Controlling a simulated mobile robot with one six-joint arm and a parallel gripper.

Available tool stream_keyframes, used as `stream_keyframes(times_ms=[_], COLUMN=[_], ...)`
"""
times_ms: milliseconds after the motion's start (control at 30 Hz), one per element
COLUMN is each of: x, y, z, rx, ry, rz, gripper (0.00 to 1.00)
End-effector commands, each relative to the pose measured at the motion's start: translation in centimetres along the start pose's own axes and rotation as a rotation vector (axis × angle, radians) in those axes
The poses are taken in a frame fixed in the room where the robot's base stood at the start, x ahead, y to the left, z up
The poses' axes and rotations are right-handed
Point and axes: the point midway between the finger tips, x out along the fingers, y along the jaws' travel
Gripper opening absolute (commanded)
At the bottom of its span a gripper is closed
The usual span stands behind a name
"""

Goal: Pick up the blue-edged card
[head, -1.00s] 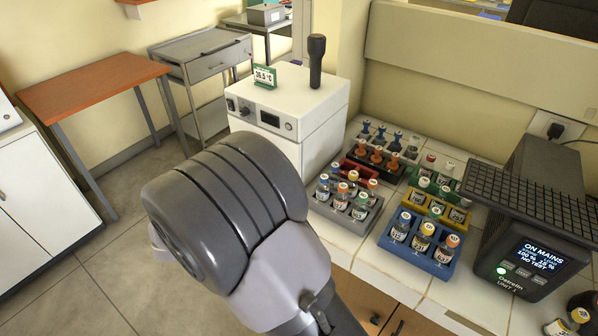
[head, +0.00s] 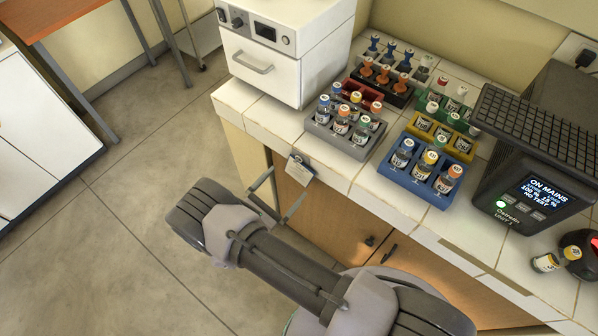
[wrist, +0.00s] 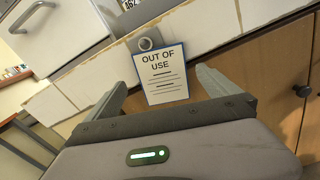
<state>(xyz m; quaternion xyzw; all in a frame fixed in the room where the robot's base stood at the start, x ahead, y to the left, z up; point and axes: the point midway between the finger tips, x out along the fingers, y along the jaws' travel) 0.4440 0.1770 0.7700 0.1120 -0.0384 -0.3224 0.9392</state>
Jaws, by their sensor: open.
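In the head view the card (head: 300,168) is small and tilted, just below the tiled edge. My gripper (head: 290,180) is open and empty, reaching up to the card from the lower left. In the wrist view its fingers (wrist: 160,77) stand left and right of the card, with a small gap on each side. I cannot tell exactly how far the tips reach past the card's face.
The tiled counter (head: 258,118) and wooden cabinet doors (head: 330,218) lie right behind the card. A grey vial rack (head: 336,143), a blue rack (head: 418,183) and a white incubator (head: 270,62) stand above. A dark knob (wrist: 302,91) juts from a door.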

Motion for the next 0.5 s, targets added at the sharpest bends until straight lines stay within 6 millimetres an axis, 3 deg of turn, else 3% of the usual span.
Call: stream_keyframes(times_ms=[233, 500], x=[4.5, 5.3], y=[-0.3, -0.2], z=[0.3, 0.5], rx=[0.001, 0.001], ry=[0.000, 0.000], rz=[-0.003, -0.001], gripper=[1.00, 1.00])
